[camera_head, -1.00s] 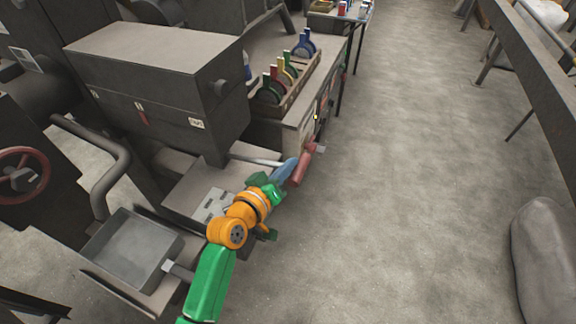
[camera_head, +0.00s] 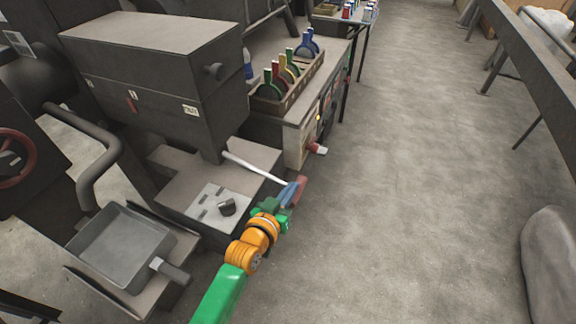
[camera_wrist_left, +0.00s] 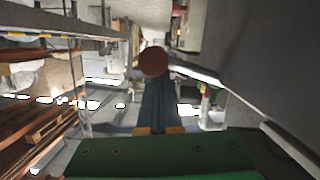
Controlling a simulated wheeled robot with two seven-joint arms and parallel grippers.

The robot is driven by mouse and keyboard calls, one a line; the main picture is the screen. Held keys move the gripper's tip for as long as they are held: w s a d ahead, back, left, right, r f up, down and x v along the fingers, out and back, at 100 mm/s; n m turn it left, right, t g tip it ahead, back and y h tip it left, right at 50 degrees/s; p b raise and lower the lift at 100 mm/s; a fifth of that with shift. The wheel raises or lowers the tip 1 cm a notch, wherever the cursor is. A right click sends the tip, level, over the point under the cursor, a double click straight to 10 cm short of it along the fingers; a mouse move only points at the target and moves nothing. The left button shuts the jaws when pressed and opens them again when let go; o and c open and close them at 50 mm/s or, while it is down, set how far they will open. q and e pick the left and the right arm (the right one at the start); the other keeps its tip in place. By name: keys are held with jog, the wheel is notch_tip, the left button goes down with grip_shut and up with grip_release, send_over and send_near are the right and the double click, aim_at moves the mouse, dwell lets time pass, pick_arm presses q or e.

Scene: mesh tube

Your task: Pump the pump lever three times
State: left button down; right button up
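The pump lever is a thin pale metal rod (camera_head: 255,169) that slopes down to the right from the dark machine to a red handle (camera_head: 301,187). My left gripper (camera_head: 291,192), with blue fingers, is at this handle. In the left wrist view the round red handle end (camera_wrist_left: 153,62) sits at the tips of my left gripper's close-set fingers (camera_wrist_left: 154,82), which look shut on it. The rod runs off to the right there. The fingers hide part of the handle. My right gripper is not in view.
The dark box-shaped machine (camera_head: 150,75) stands left of the lever, above a grey plate (camera_head: 222,205). A grey pan (camera_head: 120,245) lies front left. A rack (camera_head: 290,85) of coloured-handled tools stands on a cabinet behind.

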pick_arm(q)
jog(key=shift+s+f, duration=0.15)
jog(key=shift+f, duration=0.3)
jog(key=shift+r, duration=0.1)
notch_tip(320, 180, up, 6)
jog(key=f+p, duration=0.1)
jog(key=p, duration=0.4)
jog(key=a+v, duration=0.1)
jog(key=v, duration=0.8)
jog(key=shift+s+a, duration=0.2)
